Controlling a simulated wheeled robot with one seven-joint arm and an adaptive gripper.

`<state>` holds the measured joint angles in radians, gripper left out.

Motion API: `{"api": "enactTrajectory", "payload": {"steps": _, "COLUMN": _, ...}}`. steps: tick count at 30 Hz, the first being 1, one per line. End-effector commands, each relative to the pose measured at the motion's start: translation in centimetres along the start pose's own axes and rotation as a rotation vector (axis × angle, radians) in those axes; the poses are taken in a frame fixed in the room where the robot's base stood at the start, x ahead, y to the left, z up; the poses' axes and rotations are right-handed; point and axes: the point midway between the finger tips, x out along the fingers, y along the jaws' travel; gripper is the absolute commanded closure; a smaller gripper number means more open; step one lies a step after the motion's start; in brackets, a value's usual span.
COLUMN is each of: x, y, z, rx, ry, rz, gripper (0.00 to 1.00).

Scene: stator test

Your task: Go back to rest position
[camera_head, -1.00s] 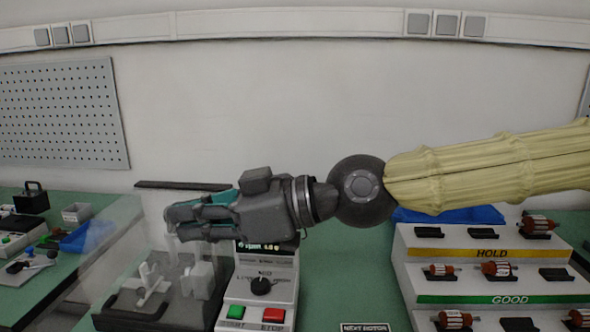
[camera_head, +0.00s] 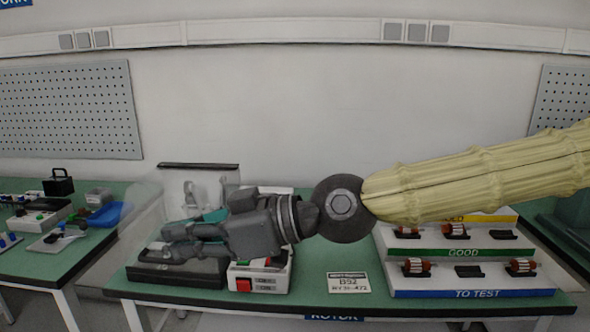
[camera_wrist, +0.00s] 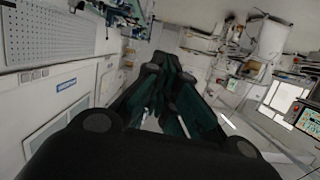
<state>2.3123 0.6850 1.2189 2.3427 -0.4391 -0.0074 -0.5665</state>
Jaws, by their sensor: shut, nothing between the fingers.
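My gripper (camera_head: 172,241) reaches left across the head view, in front of the test station, and is shut with nothing in it. My gripper also shows in the wrist view (camera_wrist: 165,70), its dark fingers together, with the room beyond. The test box (camera_head: 262,277) with red and green buttons is partly hidden behind my gripper. The test fixture (camera_head: 180,274), a dark base with a clear cover, stands left of it and is also partly covered by my gripper.
A stepped rack (camera_head: 470,293) labelled GOOD and TO TEST holds several rotors at the right. A label card (camera_head: 348,283) lies on the green table (camera_head: 320,260). A second table (camera_head: 50,255) with tools and a blue tray (camera_head: 106,214) stands at the left. Pegboards hang on the wall.

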Motion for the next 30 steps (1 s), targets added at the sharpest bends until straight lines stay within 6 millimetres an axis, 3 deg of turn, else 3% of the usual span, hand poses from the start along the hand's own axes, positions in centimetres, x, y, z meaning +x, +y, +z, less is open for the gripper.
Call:
{"api": "enactTrajectory", "payload": {"steps": 8, "x": 2.0, "y": 1.7, "z": 5.5, "rx": 0.169, "ry": -0.058, "rz": 0.019, "gripper": 1.00}}
{"api": "enactTrajectory", "payload": {"steps": 14, "x": 3.6, "y": 2.9, "z": 12.0, "rx": 0.345, "ry": -0.127, "rz": 0.051, "gripper": 1.00}}
{"api": "enactTrajectory", "payload": {"steps": 19, "x": 4.7, "y": 3.2, "z": 21.1, "rx": 0.568, "ry": -0.230, "rz": 0.113, "gripper": 1.00}}
{"api": "enactTrajectory", "payload": {"steps": 23, "x": 4.5, "y": 2.6, "z": 28.6, "rx": 0.734, "ry": -0.321, "rz": 0.181, "gripper": 1.00}}
{"api": "enactTrajectory", "payload": {"steps": 30, "x": 1.3, "y": -0.1, "z": 41.8, "rx": 0.991, "ry": -0.500, "rz": 0.347, "gripper": 1.00}}
